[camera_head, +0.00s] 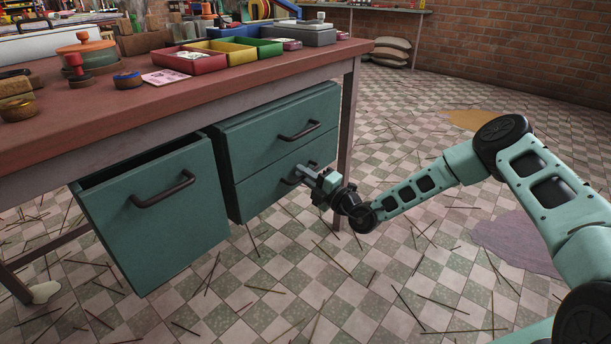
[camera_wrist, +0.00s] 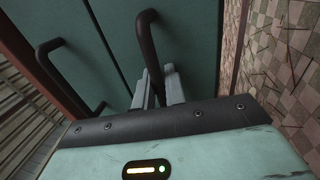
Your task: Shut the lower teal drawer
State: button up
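The lower teal drawer (camera_head: 259,190) is in the right-hand stack under the desk. Its front stands nearly in line with the upper drawer (camera_head: 266,141); any gap behind it is hard to tell. My gripper (camera_head: 307,173) is at the right part of the lower drawer's dark bar handle (camera_head: 290,181). In the wrist view, my gripper's fingers (camera_wrist: 159,90) lie close on either side of this handle (camera_wrist: 148,38), with the bar between them. The upper drawer's handle (camera_wrist: 61,66) is apart, to the left in that view.
A large teal drawer (camera_head: 160,220) on the left is pulled out, its top open. A desk leg (camera_head: 347,130) stands right of the stack. The red desktop (camera_head: 130,105) holds trays and pots. Thin sticks litter the checkered floor (camera_head: 330,270), otherwise open in front.

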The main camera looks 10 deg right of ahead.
jog(key=p+v, duration=0.4)
jog(key=v, duration=1.3)
jog(key=shift+s, duration=0.2)
jog(key=shift+d, duration=0.15)
jog(key=s+a+r+n+g+y, duration=0.2)
jog(key=s+a+r+n+g, duration=0.55)
jog(key=n, duration=0.45)
jog(key=s+a+r+n+g+y, duration=0.35)
jog(key=s+a+n+g, duration=0.25)
jog(key=a+n+g, duration=0.45)
jog(key=s+d+r+n+g+h, duration=0.1)
jog(key=s+r+n+g+h, duration=0.15)
jog(key=s+n+h, duration=0.5)
jog(key=s+d+r+n+g+h, duration=0.1)
jog(key=s+r+n+g+h, duration=0.15)
jog(key=s+n+h, duration=0.75)
notch_tip(320, 180, up, 36)
jog(key=d+n+t+p, duration=0.2)
jog(key=n+t+p, duration=0.4)
jog(key=n+p, duration=0.8)
jog(key=s+p, duration=0.1)
jog(key=p, duration=1.4)
jog(key=shift+d+f+t+y+p, duration=0.2)
jog(key=shift+d+t+y+p, duration=0.1)
jog(key=shift+d+y+p, duration=0.1)
